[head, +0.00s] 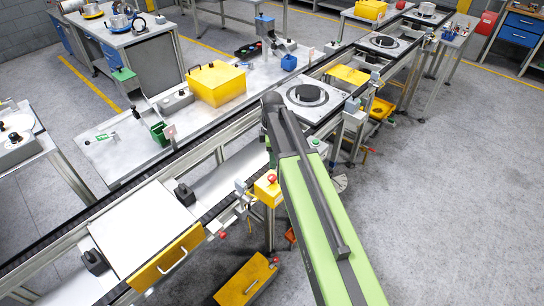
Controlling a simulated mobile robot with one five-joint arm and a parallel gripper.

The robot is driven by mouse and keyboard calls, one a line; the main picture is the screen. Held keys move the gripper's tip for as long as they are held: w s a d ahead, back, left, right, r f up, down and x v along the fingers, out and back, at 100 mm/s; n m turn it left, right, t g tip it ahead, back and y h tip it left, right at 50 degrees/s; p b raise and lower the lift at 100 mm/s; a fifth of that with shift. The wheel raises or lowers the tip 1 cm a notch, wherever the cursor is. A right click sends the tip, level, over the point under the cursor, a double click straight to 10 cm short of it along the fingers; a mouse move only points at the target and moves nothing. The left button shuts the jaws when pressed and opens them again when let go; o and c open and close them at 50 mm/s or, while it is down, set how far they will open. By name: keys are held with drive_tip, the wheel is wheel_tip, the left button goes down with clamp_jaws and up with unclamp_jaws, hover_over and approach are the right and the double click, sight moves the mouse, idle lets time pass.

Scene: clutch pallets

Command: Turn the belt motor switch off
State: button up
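I cannot clearly make out a switch labelled for the belt motor. A yellow control box with a red button (268,188) stands at the conveyor's near side, just left of my arm. The conveyor (95,215) runs from the lower left to the upper right. My green and dark arm reaches up from the bottom right and bends at a dark joint in the middle of the picture. My gripper is not visible; the arm's far part is hidden behind the joint and upper link. Any switch behind the arm is hidden too.
A white pallet with a yellow front (145,235) sits on the conveyor at lower left. A pallet with a dark ring (312,95) lies further along. A yellow case (215,84) stands on the bench behind. A yellow drawer-like box (246,280) is low below. Floor at right is clear.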

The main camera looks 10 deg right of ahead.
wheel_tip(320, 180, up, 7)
drive_tip(key=p, duration=0.5)
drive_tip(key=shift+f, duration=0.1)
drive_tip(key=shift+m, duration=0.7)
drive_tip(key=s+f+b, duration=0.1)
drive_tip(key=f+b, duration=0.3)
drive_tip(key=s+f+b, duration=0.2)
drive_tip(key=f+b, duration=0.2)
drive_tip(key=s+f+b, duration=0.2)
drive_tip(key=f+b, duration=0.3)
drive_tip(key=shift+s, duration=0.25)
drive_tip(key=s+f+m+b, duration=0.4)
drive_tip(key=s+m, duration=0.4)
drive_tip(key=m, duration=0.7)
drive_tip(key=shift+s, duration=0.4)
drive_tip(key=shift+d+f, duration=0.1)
